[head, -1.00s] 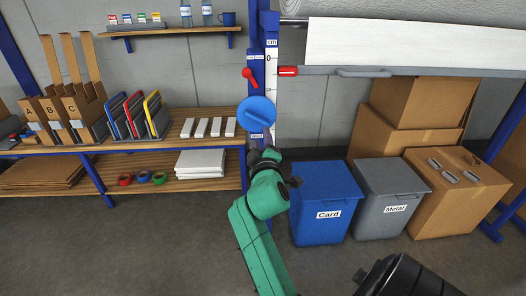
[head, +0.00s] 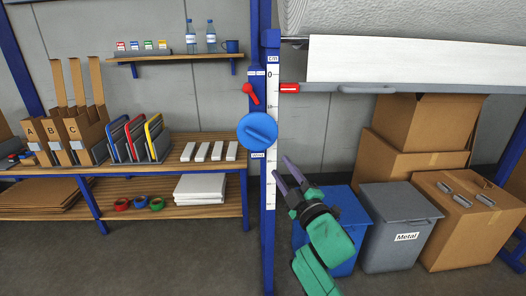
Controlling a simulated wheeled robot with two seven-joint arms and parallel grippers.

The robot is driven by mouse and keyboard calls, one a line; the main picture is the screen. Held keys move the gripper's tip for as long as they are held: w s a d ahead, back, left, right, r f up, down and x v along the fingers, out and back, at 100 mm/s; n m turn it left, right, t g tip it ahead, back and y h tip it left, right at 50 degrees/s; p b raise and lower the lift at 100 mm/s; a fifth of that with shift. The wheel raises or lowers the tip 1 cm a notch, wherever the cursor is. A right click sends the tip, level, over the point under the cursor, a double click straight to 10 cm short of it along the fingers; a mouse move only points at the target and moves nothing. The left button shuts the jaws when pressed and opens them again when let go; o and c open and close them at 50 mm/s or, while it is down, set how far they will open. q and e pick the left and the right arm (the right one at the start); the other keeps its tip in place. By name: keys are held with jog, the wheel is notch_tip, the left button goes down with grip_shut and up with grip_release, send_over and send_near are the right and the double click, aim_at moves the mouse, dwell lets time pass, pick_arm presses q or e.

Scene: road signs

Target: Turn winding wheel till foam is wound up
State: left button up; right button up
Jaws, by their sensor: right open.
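The winding wheel (head: 257,131) is a blue disc with a raised diagonal grip bar, mounted on a blue post. A white sheet of foam (head: 410,60) hangs below a pale grey roll (head: 400,18) at the top right, with a grey bar and handle (head: 365,88) along its lower edge. A red pointer (head: 289,88) at the bar's left end sits a little below the 0 of the cm scale (head: 270,110). My right gripper (head: 282,169) is open and empty, below and right of the wheel, apart from it. My left gripper is not in view.
A red lever (head: 250,93) sits just above the wheel. A blue bin (head: 345,215), partly behind my right arm, a grey Metal bin (head: 397,205) and cardboard boxes (head: 465,225) stand at right. A workbench (head: 215,168) with files and frames stands at left.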

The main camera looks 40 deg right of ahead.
aim_at(260, 138)
jog(key=x, duration=0.4)
jog(key=p+x, duration=0.1)
jog(key=x, duration=0.4)
jog(key=p+x, duration=0.1)
jog(key=x, duration=0.4)
jog(key=shift+w+a+r, duration=0.1)
jog(key=shift+w+a, duration=0.05)
jog(key=shift+a, duration=0.1)
grip_shut()
